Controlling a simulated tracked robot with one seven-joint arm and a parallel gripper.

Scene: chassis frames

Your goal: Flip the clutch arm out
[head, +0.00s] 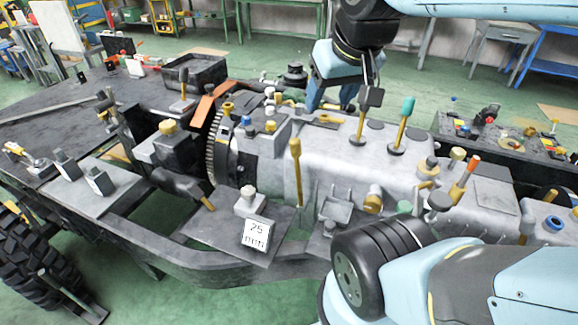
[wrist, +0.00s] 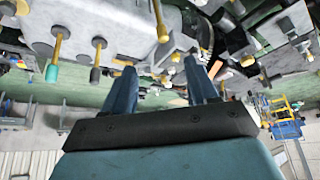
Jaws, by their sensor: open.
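My gripper (head: 330,105) is over the far side of the grey gearbox housing (head: 335,160) in the head view. In the wrist view, my gripper (wrist: 160,72) has its two blue fingers well apart with nothing clamped between them. A yellow rod (wrist: 160,20) on the housing lies beyond the gap, apart from the fingers. I cannot tell for sure which part is the clutch arm. An orange arm (head: 207,104) stands by the toothed flywheel (head: 213,148), left of my gripper. The far side of the housing is hidden in the head view.
Upright levers with a black knob (head: 370,97) and a teal knob (head: 407,106) stand right of my gripper. A yellow lever (head: 296,165) rises in front. A black box (head: 195,74) is at the back left.

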